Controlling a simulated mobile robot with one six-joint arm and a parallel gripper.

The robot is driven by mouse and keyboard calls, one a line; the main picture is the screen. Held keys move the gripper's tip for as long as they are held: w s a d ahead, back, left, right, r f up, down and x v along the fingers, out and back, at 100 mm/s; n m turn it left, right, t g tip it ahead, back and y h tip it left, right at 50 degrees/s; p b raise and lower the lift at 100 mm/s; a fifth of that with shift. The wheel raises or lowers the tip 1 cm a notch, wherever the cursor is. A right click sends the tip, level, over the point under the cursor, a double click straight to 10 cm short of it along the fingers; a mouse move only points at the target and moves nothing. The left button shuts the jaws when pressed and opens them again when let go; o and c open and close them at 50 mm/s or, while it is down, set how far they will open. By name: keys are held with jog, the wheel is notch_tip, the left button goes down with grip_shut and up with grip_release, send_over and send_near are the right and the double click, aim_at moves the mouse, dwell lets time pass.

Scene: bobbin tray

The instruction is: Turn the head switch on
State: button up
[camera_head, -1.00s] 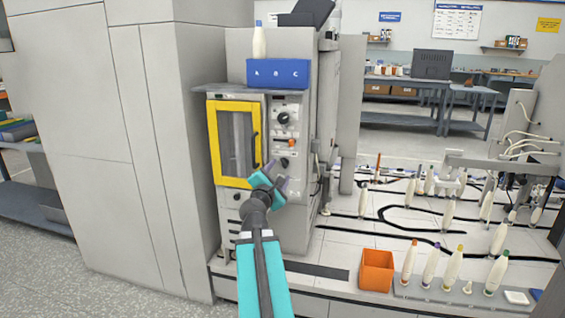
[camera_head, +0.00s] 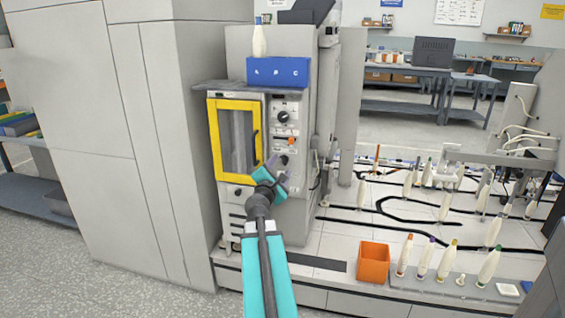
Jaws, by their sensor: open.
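The machine head (camera_head: 300,95) is a grey cabinet with a yellow-framed door (camera_head: 213,140) and a narrow control panel (camera_head: 275,132) to its right. The panel carries a black round knob (camera_head: 283,117), an orange switch (camera_head: 286,142) and a dark control (camera_head: 284,159) lower down. I cannot tell which of these is the head switch or its state. My gripper (camera_head: 279,168) is open and empty, with its fingers pointing up toward the lower part of the panel. It partly covers the area below the panel, and contact cannot be made out.
A tall grey cabinet (camera_head: 100,120) is at the left. An orange bin (camera_head: 373,262) and several bobbins stand on the right-hand deck (camera_head: 335,225).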

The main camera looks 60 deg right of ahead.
aim_at(284, 161)
jog(key=shift+x, duration=2.05)
jog(key=shift+s, duration=0.1)
jog(key=c, duration=1)
jog(key=shift+c, duration=0.2)
